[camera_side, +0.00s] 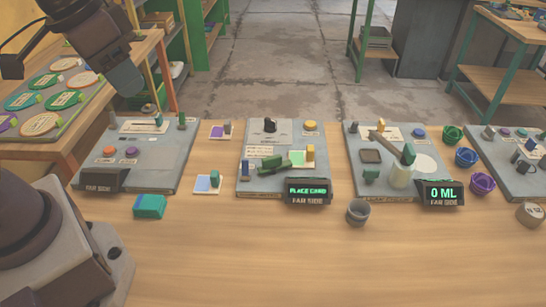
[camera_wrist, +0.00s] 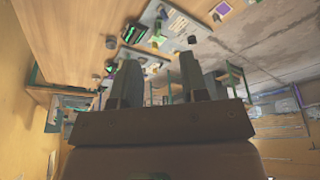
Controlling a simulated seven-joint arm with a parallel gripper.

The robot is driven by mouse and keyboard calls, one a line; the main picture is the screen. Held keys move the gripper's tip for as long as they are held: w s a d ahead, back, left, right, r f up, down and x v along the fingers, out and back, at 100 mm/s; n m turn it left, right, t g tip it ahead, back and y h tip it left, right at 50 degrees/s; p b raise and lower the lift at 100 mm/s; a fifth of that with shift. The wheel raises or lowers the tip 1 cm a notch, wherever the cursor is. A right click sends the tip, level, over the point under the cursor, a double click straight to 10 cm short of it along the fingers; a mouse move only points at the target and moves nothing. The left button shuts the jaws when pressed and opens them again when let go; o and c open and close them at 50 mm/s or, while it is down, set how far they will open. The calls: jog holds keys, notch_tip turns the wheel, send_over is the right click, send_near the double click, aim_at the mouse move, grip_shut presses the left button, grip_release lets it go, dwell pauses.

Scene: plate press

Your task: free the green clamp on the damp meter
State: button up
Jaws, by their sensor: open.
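The damp meter (camera_side: 275,132) appears to be the grey board left of centre in the side view, with a display (camera_side: 307,190) reading "PLACE CARD". A green clamp (camera_side: 271,162) lies across its middle, beside a pale green patch (camera_side: 297,157) and a yellow block (camera_side: 310,153). Whether the clamp grips anything is too small to tell. My gripper (camera_side: 127,83) is high at the upper left, well away from the meter. In the wrist view my gripper (camera_wrist: 160,82) has two fingers apart with nothing between them.
Other boards stand left (camera_side: 150,160) and right (camera_side: 355,185), one with a "0 ML" display (camera_side: 441,194). A teal block (camera_side: 149,206), a grey cup (camera_side: 358,211) and small colored cups (camera_side: 467,157) stand on the wooden table. Its front middle (camera_side: 280,260) is clear.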

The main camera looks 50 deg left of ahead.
jog(key=w+d+f+m+g, duration=0.1)
jog(key=w+f, duration=0.2)
jog(key=w, duration=0.2)
jog(key=w+d+f+g, duration=0.1)
jog(key=w+f+g, duration=0.1)
jog(key=w, duration=0.3)
jog(key=m, duration=0.3)
send_near(272, 157)
jog(key=shift+g, duration=0.3)
jog(key=f, duration=1)
jog(key=shift+w+d+f, duration=0.1)
jog(key=shift+w, duration=0.15)
grip_shut()
